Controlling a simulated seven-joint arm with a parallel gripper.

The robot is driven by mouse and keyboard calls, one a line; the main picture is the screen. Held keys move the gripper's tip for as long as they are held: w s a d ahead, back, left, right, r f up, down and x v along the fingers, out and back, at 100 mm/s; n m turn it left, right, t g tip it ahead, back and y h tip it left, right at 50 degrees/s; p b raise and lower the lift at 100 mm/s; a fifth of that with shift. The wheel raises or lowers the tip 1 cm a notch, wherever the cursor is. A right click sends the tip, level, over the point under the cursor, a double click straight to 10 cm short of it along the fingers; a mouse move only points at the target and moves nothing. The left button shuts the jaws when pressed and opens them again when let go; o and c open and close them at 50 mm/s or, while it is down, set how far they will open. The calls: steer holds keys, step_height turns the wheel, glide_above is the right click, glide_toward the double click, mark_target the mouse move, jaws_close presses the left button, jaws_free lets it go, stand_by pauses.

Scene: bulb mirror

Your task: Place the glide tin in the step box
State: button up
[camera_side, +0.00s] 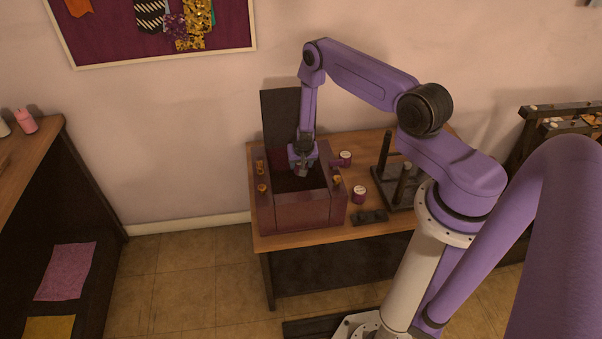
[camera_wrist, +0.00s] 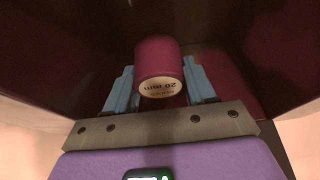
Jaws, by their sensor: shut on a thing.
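The step box (camera_side: 302,212) is a dark red box on the wooden table, with its dark lid (camera_side: 279,112) standing open at the back. My gripper (camera_side: 302,168) points down at the mouth of the box. In the wrist view my gripper (camera_wrist: 160,84) is shut on a dark red tin (camera_wrist: 158,58), with one blue finger on each side. The tin is too small to make out in the side view, and the box floor is mostly hidden.
Two more dark red tins with pale tops, a rear one (camera_side: 345,158) and a front one (camera_side: 359,194), stand right of the box. A dark peg stand (camera_side: 402,190) and a small dark block (camera_side: 370,216) are further right. Gold fittings (camera_side: 261,188) sit on the box rim.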

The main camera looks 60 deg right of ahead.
steer(key=shift+f, duration=2.4)
steer(key=shift+f, duration=0.1)
steer(key=o, duration=1.1)
